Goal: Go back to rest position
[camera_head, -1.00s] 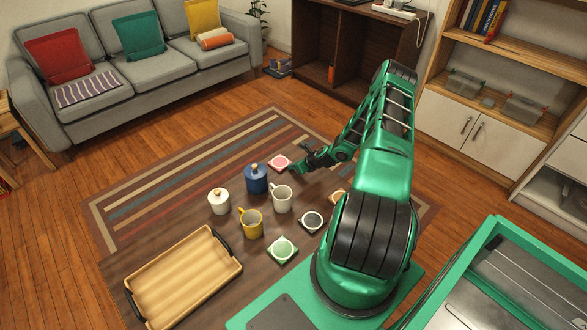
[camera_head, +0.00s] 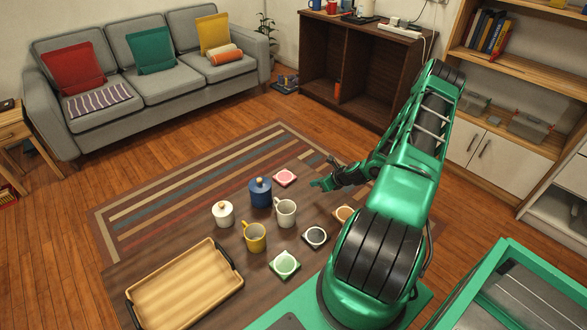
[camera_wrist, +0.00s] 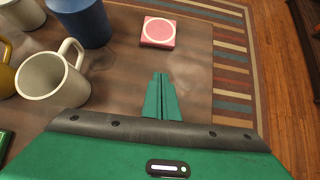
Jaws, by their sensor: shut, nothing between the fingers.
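My gripper (camera_head: 321,184) is raised over the dark table (camera_head: 210,249), to the right of the mugs and the blue jar. In the wrist view my gripper (camera_wrist: 161,96) has its two green fingers together with nothing between them. A white mug (camera_head: 286,212) and a lidded blue jar (camera_head: 260,193) stand to its left. A coaster with a pink top (camera_head: 285,177) lies left of the fingertips; it also shows in the wrist view (camera_wrist: 158,32), beyond the fingers. My green arm hides part of the table's right side.
A yellow mug (camera_head: 255,238), a white lidded jar (camera_head: 223,215), a green coaster (camera_head: 285,264), a dark-topped coaster (camera_head: 315,237) and an orange-topped coaster (camera_head: 345,214) are on the table. A wooden tray (camera_head: 187,285) lies at the front left. Shelves (camera_head: 520,75) stand behind at right.

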